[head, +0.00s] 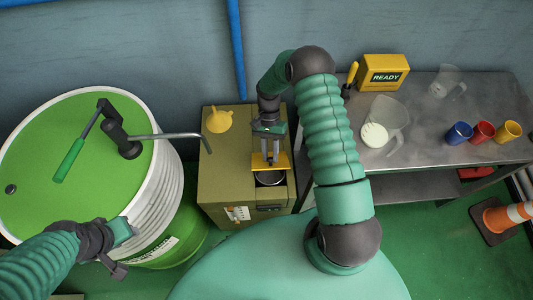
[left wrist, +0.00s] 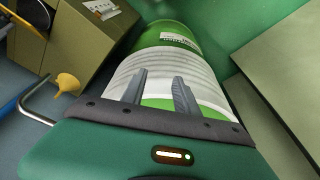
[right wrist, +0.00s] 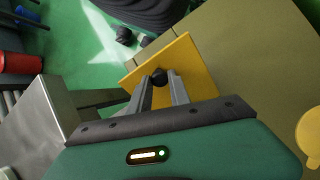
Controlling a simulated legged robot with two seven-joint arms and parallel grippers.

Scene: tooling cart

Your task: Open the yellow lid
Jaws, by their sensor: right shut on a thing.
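The yellow lid (head: 262,161) is a square plate on top of the olive cabinet (head: 222,165). A round dark opening (head: 270,179) shows just in front of it, so the lid does not fully cover it. In the right wrist view the lid (right wrist: 190,62) has a black knob (right wrist: 159,77). My right gripper (right wrist: 160,80) is shut on this knob; it also shows above the lid in the head view (head: 269,150). My left gripper (left wrist: 158,82) is open and empty by the white and green drum (left wrist: 165,62), away from the lid.
The green-topped drum (head: 60,130) with a crank pump stands at the left. A yellow funnel (head: 219,120) sits on the cabinet's back left. The metal bench (head: 430,125) at the right holds a jug (head: 388,115), several cups and a yellow READY box (head: 383,73). A cone (head: 500,217) stands on the floor.

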